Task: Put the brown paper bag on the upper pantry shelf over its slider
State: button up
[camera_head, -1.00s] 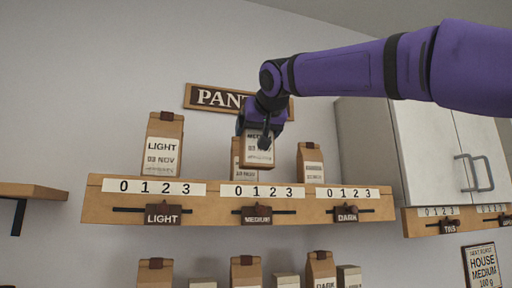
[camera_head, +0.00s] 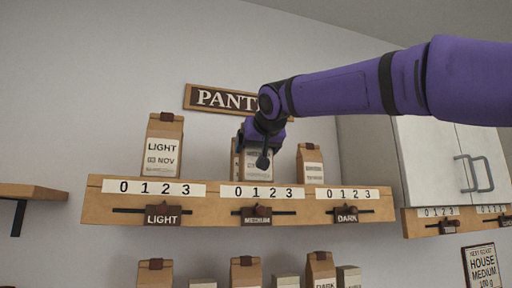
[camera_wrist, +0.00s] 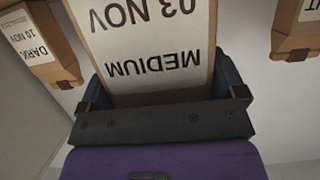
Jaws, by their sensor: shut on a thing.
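The held brown paper bag (camera_head: 257,168) has a white label, which reads MEDIUM, 03 NOV upside down in the wrist view (camera_wrist: 150,50). My gripper (camera_head: 262,152) is shut on its upper part; in the wrist view the jaws (camera_wrist: 162,92) flank the bag. The bag is upright above the MEDIUM slider (camera_head: 257,216) of the upper pantry shelf (camera_head: 206,212). Its base is at the shelf's top edge; I cannot tell whether it touches.
A LIGHT bag (camera_head: 163,145) stands left on the shelf, and a DARK bag (camera_head: 310,163) stands right, close to my gripper. A cabinet (camera_head: 430,160) is at the right. More bags (camera_head: 246,272) stand below. The shelf is bare between the LIGHT and middle bags.

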jog(key=o, duration=0.9)
jog(key=shift+f, duration=0.1)
jog(key=v, duration=1.2)
